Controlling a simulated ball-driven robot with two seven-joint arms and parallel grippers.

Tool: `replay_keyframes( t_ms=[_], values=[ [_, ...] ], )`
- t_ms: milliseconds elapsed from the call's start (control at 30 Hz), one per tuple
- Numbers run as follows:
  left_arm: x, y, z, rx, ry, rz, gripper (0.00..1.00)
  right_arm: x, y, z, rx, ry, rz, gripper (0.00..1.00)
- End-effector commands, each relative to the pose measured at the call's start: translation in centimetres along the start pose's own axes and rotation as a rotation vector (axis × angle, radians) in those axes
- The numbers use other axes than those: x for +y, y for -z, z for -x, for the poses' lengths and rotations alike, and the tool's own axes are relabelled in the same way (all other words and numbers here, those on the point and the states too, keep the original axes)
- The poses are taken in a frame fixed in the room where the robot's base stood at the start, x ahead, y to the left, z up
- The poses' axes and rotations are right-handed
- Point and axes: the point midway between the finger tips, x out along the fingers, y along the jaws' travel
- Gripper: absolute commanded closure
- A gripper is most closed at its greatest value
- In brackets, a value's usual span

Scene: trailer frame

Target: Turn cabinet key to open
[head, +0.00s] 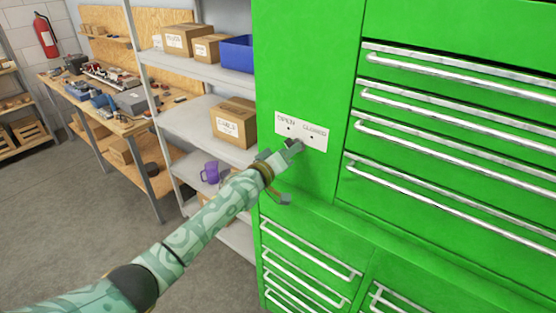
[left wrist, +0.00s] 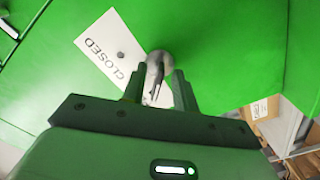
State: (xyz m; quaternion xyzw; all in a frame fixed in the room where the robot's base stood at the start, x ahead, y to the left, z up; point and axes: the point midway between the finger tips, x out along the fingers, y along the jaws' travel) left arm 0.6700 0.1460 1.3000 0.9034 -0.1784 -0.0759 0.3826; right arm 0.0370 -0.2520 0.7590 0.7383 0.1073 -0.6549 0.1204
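The green cabinet (head: 300,60) carries a white label plate (head: 318,142) reading OPEN on the left and CLOSED on the right. In the left wrist view the plate (left wrist: 97,45) shows its CLOSED end beside a round silver lock (left wrist: 160,62). A small metal key (left wrist: 154,82) appears at the lock, by the CLOSED mark. My left gripper (head: 292,146) is at the plate and hides the lock in the head view. In the left wrist view its two dark fingers (left wrist: 158,90) stand apart on either side of the key, with a gap visible. My right gripper is not in view.
Green drawers with silver handles (head: 450,131) fill the cabinet's right side, with more below a ledge. White shelves (head: 200,75) with boxes (head: 234,122), a blue bin (head: 237,53) and a purple mug (head: 210,172) stand close left. The floor (head: 60,220) at left is clear.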

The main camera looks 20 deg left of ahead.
Motion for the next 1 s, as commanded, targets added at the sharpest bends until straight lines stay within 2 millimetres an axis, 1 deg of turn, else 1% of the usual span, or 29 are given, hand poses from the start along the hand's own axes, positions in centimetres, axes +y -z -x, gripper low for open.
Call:
replay_keyframes(
  t_ms=[133,233,400,500,600,700,800,1000],
  values=[
    [0.1,0.2,2.4,0.000,0.002,0.000,0.71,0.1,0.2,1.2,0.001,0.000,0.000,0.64],
    [0.1,0.1,5.1,-0.001,0.002,0.000,0.71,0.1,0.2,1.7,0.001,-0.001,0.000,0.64],
    [-0.1,0.0,9.9,-0.001,0.004,-0.001,0.71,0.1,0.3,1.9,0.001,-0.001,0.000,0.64],
    [-0.2,0.0,12.2,-0.001,0.004,-0.002,0.71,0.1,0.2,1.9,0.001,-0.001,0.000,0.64],
    [-0.2,-0.1,14.0,-0.002,0.004,-0.001,0.71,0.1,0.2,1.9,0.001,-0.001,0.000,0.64],
    [-0.1,0.0,15.2,-0.001,0.003,-0.002,0.71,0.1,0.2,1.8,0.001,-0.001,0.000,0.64],
    [-0.1,0.0,15.8,-0.001,0.002,0.000,0.71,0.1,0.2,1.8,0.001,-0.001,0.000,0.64],
    [-0.1,0.0,15.9,0.000,0.002,0.000,0.71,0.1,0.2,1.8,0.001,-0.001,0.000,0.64]
  ],
)
